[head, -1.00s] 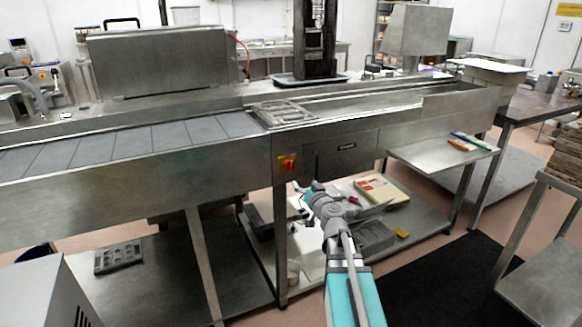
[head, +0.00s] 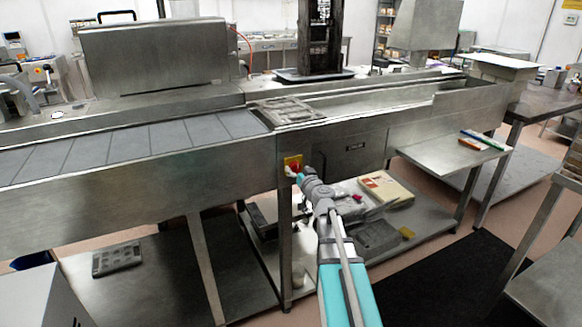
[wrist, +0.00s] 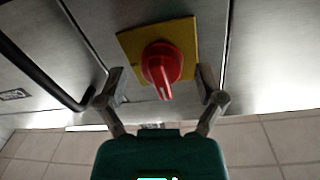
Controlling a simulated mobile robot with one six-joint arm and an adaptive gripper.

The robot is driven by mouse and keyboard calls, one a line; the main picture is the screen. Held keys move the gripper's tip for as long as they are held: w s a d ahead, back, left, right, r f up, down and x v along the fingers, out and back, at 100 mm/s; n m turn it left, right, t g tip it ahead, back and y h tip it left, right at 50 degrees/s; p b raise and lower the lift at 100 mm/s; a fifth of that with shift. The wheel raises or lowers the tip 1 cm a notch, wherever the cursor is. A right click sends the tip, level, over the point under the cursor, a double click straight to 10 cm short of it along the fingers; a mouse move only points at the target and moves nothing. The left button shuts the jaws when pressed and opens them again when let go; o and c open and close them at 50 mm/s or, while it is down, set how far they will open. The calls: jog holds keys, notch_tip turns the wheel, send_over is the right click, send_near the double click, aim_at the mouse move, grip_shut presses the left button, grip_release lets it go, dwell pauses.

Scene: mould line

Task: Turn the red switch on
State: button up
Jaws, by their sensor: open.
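The red switch (wrist: 160,66) is a rotary knob on a yellow square plate (wrist: 183,34), mounted on the steel front of the machine. In the head view the switch (head: 294,166) sits on the front panel below the mould tray, partly hidden by my gripper. My gripper (wrist: 162,88) is open, with one finger on each side of the knob in the wrist view. The fingers look apart from the knob; I cannot tell the exact depth gap. The knob's handle points toward the bottom of the wrist picture.
A black bar handle (wrist: 40,65) runs on the panel left of the switch in the wrist view. A lower shelf (head: 425,228) with boxes and a side shelf (head: 450,160) lie right of the switch. A table leg (head: 285,250) stands just below it.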

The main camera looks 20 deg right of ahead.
jog(key=shift+w+d, duration=0.1)
jog(key=shift+w, duration=0.3)
jog(key=c, duration=1.1)
